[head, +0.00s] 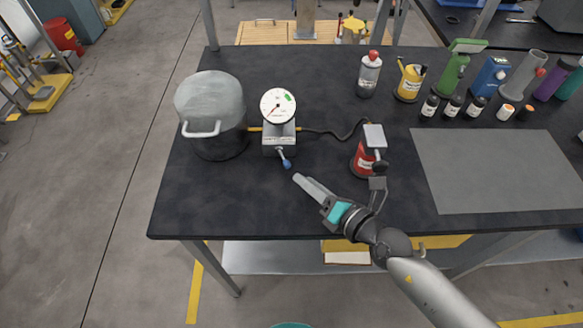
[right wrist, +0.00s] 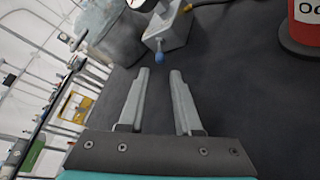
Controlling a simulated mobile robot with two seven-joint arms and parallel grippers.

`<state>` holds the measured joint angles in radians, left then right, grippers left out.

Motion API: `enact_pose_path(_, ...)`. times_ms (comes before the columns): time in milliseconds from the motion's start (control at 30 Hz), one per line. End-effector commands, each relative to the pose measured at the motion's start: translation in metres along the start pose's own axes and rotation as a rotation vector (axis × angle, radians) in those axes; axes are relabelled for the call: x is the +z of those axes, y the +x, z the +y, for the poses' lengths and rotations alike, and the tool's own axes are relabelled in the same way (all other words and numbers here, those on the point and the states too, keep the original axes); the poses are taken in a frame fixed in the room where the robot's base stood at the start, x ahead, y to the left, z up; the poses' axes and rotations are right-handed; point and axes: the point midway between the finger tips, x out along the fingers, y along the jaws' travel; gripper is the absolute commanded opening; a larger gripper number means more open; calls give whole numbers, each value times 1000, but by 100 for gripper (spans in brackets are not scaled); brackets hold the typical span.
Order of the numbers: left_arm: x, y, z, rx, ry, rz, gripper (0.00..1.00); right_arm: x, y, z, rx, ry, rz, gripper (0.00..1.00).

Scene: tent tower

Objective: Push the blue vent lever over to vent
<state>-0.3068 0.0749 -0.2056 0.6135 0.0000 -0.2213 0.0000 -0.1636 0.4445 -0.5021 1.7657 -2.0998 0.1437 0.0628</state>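The blue-tipped vent lever (head: 287,164) sticks out from the front of a small grey gauge box (head: 279,142), pointing down and slightly right in the head view. A round white dial (head: 278,106) with a red needle and green mark tops the box. In the right wrist view the blue knob (right wrist: 159,58) lies just beyond the gap between my fingertips. My right gripper (head: 298,178) is a little right of and nearer than the knob, apparently not touching it. In the right wrist view the gripper (right wrist: 160,73) is open and empty. My left gripper is out of view.
A lidded metal pot (head: 210,105) stands left of the gauge box. A red can (head: 364,160) stands right, with a black hose (head: 335,134) running to the box. Bottles and a grey mat (head: 500,172) occupy the right side. The table's front-left is clear.

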Motion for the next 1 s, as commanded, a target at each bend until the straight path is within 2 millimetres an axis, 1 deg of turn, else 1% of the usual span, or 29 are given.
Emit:
enact_pose_path(33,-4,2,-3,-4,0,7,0,1,11,0,2,0,-3,32)
enact_pose_path(100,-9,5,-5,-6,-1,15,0,0,24,0,2,-1,-2,32)
enact_pose_path(200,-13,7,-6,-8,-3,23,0,0,39,0,1,-1,-1,32)
enact_pose_path(333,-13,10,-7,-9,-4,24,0,0,54,-1,0,0,0,32)
enact_pose_path(500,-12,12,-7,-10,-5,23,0,0,63,0,0,1,0,32)
enact_pose_path(800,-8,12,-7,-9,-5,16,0,0,64,0,-1,1,1,32)
enact_pose_path(1000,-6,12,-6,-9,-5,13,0,0,64,0,-1,0,0,10)
